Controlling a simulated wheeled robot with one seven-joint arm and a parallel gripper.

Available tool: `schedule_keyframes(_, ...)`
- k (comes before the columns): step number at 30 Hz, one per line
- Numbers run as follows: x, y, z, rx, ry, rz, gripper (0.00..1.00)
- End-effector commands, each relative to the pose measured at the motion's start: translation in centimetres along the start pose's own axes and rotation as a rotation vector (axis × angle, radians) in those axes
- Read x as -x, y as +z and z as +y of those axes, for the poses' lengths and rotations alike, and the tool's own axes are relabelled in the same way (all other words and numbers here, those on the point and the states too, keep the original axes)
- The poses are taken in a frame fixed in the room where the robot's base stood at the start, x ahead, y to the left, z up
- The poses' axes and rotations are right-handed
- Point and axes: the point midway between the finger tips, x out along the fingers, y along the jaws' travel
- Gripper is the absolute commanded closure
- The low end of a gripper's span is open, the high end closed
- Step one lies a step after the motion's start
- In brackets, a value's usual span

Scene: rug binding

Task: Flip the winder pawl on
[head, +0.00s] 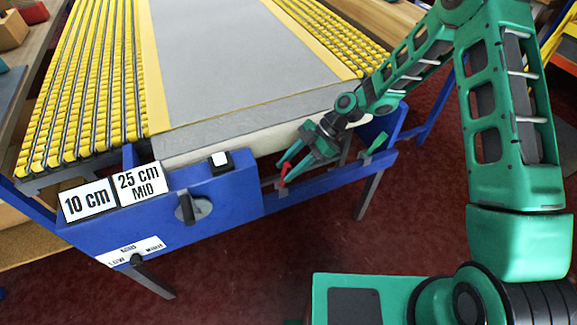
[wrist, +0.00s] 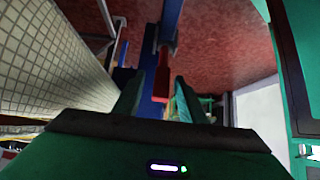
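A small red lever (head: 286,172) stands on the blue frame's front rail, left of my gripper's tip; no label marks it as the winder pawl. A green lever (head: 377,144) sits further right on the same frame. My gripper (head: 294,163) reaches down to the red lever from the upper right. In the wrist view, the red lever (wrist: 162,76) lies between the two spread fingers (wrist: 157,92), with gaps showing at its sides. The gripper is open. Whether a finger touches the lever cannot be told.
The blue front panel (head: 235,196) carries a black rotary knob (head: 189,208), a white rocker switch (head: 221,160) and signs reading "10 cm" (head: 88,201) and "25 cm MID" (head: 139,184). A grey rug (head: 235,60) lies between yellow roller rows above. Red floor is clear below.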

Motion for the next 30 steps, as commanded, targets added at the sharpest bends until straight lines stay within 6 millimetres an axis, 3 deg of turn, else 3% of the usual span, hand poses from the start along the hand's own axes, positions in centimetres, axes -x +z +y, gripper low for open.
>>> schedule_keyframes(8, 1.8, 0.0, 0.1, 0.001, 0.002, 0.0, 0.62)
schedule_keyframes(21, 9.3, 0.1, 0.2, -0.001, 0.002, 0.0, 0.62)
schedule_keyframes(30, 10.8, 0.1, 0.1, 0.0, 0.0, 0.0, 0.62)
